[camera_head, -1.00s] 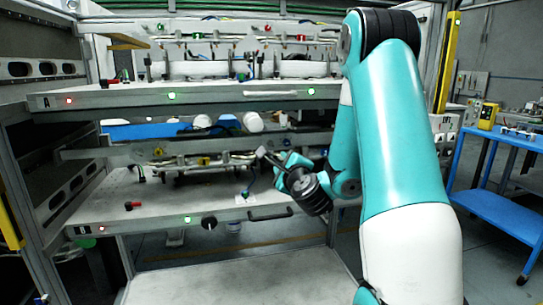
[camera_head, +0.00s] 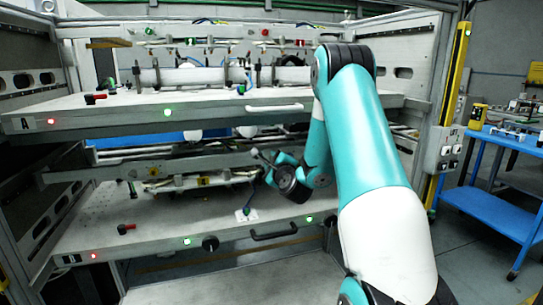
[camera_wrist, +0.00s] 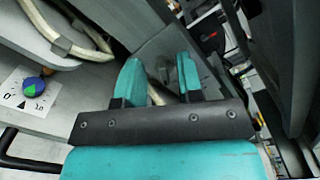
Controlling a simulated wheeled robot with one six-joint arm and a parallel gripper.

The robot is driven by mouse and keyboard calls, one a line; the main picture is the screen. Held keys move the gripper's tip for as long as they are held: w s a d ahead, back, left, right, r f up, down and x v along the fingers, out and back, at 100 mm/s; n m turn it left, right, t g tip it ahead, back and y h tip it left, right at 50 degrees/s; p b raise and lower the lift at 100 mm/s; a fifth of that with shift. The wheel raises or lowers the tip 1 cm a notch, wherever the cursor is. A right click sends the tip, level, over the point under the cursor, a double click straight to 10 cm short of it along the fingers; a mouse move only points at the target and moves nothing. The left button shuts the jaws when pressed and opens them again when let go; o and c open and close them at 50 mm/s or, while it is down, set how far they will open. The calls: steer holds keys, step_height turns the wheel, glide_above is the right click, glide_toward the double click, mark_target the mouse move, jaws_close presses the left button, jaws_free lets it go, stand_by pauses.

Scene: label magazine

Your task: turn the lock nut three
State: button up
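No part is clearly readable as lock nut three. A dial with a blue and green knob (camera_wrist: 33,87) sits on a white plate marked 0 and 10 (camera_wrist: 14,104), at the left of the wrist view. The same white plate shows on the lower shelf in the head view (camera_head: 246,215). A round black knob (camera_head: 210,243) is on the front edge of that shelf. My gripper (camera_wrist: 160,75) is open and empty, its teal fingers apart. In the head view my gripper (camera_head: 262,157) is above the lower shelf, above the white plate and apart from it.
The upper shelf A (camera_head: 200,117) extends above my gripper. The lower shelf B (camera_head: 150,222) has a black handle (camera_head: 274,232) at its front. A pale hose (camera_wrist: 60,40) runs near my fingers. A blue cart (camera_head: 490,205) stands at the right.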

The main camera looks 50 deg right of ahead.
steer(key=shift+w+d, duration=0.1)
steer(key=shift+d, duration=0.25)
steer(key=shift+d, duration=0.15)
jaws_close()
steer(key=shift+f+n+b, duration=0.15)
steer(key=shift+n+b, duration=9.3)
steer(key=shift+n, duration=2.45)
